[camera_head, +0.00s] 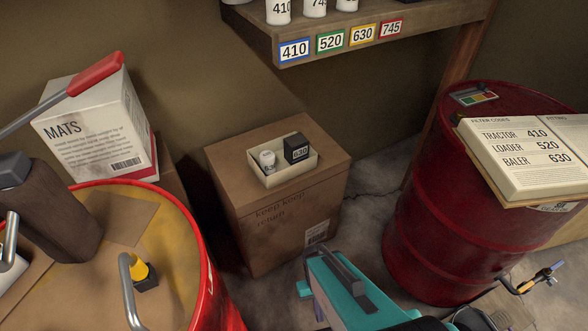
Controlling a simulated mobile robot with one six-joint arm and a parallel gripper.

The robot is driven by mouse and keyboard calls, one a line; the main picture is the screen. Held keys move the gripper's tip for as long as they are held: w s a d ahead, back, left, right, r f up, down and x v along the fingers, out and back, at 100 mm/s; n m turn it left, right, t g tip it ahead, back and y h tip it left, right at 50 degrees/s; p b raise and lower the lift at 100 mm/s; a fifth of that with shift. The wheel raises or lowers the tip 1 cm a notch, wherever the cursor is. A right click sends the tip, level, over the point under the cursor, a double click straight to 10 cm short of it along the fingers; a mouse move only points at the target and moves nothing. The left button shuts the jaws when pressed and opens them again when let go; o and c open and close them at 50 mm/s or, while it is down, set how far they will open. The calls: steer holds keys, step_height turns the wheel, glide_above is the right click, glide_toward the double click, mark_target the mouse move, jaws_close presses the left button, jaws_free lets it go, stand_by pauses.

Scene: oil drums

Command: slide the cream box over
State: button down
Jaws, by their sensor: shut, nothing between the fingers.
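The cream box (291,178) is a small, shallow open box on top of a brown cardboard carton (288,220). Inside it stand a small white canister (268,161) at the left and a black box marked 630 (296,148) at the right. My gripper (318,262), teal and dark grey, is at the bottom centre, in front of the carton's lower right side and apart from the cream box. It is shut and empty. Its lower part runs out of the picture.
A red drum (425,220) with an open code book (530,150) stands at right. A yellow-topped drum (180,255) with tools stands at left, near a white MATS box (95,130). A shelf (340,45) with numbered tags overhangs the back. Bare carton top surrounds the cream box.

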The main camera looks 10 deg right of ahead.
mark_target(284, 172)
steer(key=shift+d, duration=0.15)
steer(key=w+r+n+t+p, duration=0.1)
steer(key=w+r+p, duration=0.1)
steer(key=w+r, duration=0.75)
steer(key=w+r+t+p, duration=0.2)
steer(key=w+r, duration=0.5)
steer(key=w, duration=0.6)
steer(key=w+r+t+p, duration=0.1)
steer(key=w+r, duration=0.6)
steer(key=r, duration=0.4)
steer(key=w+r+n+t+p, duration=0.1)
steer(key=w+r, duration=0.6)
steer(key=r, duration=0.5)
steer(key=shift+d+r+n, duration=0.25)
steer(key=shift+d+n, duration=0.05)
steer(key=shift+d, duration=0.1)
steer(key=shift+w+f+p, duration=0.1)
steer(key=shift+p, duration=0.2)
steer(key=shift+w+a+f+p, duration=0.15)
steer(key=shift+w+f+p, duration=0.45)
steer(key=shift+f, duration=1.05)
steer(key=shift+w+a+f+p, duration=0.15)
steer(key=shift+w+f+p, duration=0.4)
steer(key=shift+f, duration=1.05)
steer(key=shift+w+a+f+p, duration=0.25)
steer(key=shift+w+f, duration=0.55)
steer(key=shift+f, duration=0.85)
